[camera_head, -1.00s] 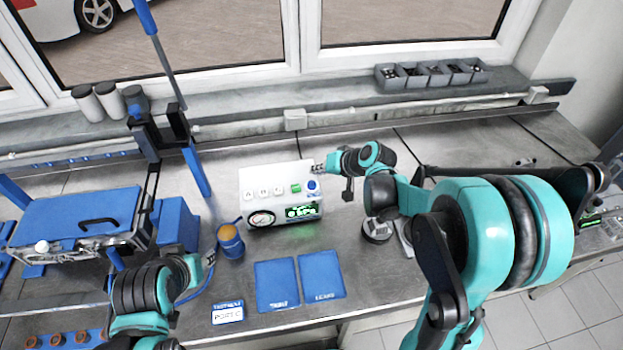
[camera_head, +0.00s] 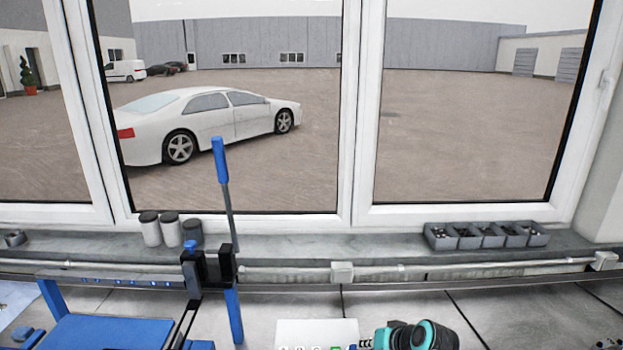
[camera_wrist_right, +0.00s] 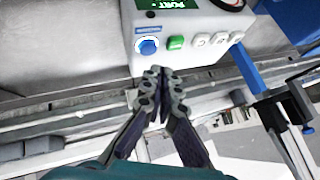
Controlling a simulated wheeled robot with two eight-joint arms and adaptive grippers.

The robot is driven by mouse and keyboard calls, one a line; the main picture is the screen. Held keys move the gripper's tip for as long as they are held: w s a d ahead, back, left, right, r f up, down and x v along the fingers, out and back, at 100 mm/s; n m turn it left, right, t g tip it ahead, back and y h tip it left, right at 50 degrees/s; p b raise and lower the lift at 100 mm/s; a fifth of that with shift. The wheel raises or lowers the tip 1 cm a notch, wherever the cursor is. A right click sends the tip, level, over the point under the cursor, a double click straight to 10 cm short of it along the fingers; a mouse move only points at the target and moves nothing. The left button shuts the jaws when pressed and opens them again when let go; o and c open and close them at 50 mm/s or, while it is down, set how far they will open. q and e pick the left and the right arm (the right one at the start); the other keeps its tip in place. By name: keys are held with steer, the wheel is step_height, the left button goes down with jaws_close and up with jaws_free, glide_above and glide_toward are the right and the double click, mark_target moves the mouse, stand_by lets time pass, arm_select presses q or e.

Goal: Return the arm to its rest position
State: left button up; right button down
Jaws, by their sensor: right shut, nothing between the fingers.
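My right gripper (camera_wrist_right: 161,85) shows in the right wrist view with its fingers together and nothing between them. Its tips are close to the white control box (camera_wrist_right: 180,62), beside the face with the blue knob (camera_wrist_right: 148,46) and green button (camera_wrist_right: 175,42); I cannot tell if they touch it. In the head view, only part of my teal and black right arm (camera_head: 425,335) shows at the bottom edge, right of the box's top (camera_head: 316,332). My left gripper is outside both current views.
A blue-handled lever press (camera_head: 208,265) stands left of the box. Canisters (camera_head: 170,230) and a grey parts bin row (camera_head: 486,236) sit on the window sill. The bench right of my arm looks clear.

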steer(key=s+d+f+h+b, duration=0.2)
steer(key=s+f+b, duration=0.2)
steer(key=s, duration=0.6)
steer(key=s+d+f+n+h+b, duration=0.1)
steer(key=s+f+b, duration=0.3)
steer(key=s, duration=0.5)
steer(key=shift+s+d+n+h+b, duration=0.3)
steer(key=shift+s+d+h+b, duration=0.1)
steer(key=shift+h, duration=0.1)
